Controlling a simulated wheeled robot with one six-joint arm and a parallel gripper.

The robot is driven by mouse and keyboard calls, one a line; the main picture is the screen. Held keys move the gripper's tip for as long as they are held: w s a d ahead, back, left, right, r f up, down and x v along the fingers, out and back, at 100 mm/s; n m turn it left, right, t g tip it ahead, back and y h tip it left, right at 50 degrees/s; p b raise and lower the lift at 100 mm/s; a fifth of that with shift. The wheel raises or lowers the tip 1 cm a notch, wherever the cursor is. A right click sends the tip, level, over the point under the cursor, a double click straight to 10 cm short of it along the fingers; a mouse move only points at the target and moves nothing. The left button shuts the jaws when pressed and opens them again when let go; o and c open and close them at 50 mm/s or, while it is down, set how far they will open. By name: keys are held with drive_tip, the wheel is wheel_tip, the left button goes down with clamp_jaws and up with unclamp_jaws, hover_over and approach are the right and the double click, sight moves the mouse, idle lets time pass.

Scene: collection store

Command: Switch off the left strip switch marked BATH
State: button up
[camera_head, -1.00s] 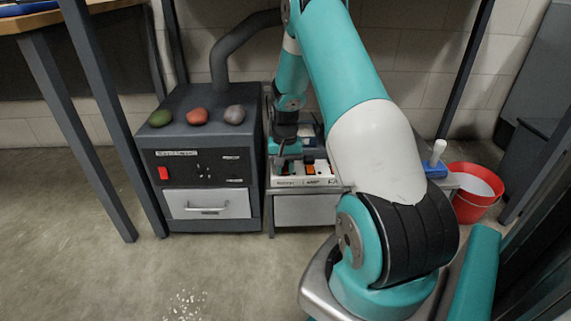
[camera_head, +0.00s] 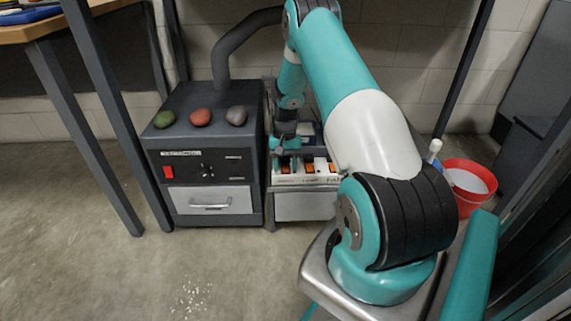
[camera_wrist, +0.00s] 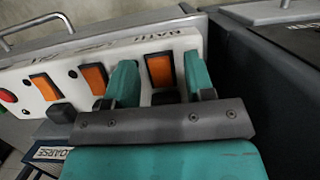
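The white switch strip (camera_head: 310,180) lies on a low stand to the right of the dark furnace box. In the wrist view the strip (camera_wrist: 205,38) carries a row of orange rocker switches. The switch at its right end there (camera_wrist: 160,70), by the upside-down BATH lettering (camera_wrist: 158,38), is at the left end in the head view. My gripper (camera_wrist: 160,80) has its two teal fingers spread, one on each side of this switch. The gripper (camera_head: 285,160) hangs over the strip's left end in the head view. Whether the fingers touch the strip, and the switch's tilt, I cannot tell.
The dark furnace box (camera_head: 205,140) with stones on top and a red switch stands close to the left. A red bucket (camera_head: 468,188) stands at the right. Two more orange switches (camera_wrist: 95,78) (camera_wrist: 45,87) sit beside the fingers. Open floor lies in front.

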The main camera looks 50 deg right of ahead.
drive_tip(key=p+v, duration=0.7)
drive_tip(key=v, duration=1)
drive_tip(key=shift+r, duration=0.25)
drive_tip(key=shift+d, duration=0.1)
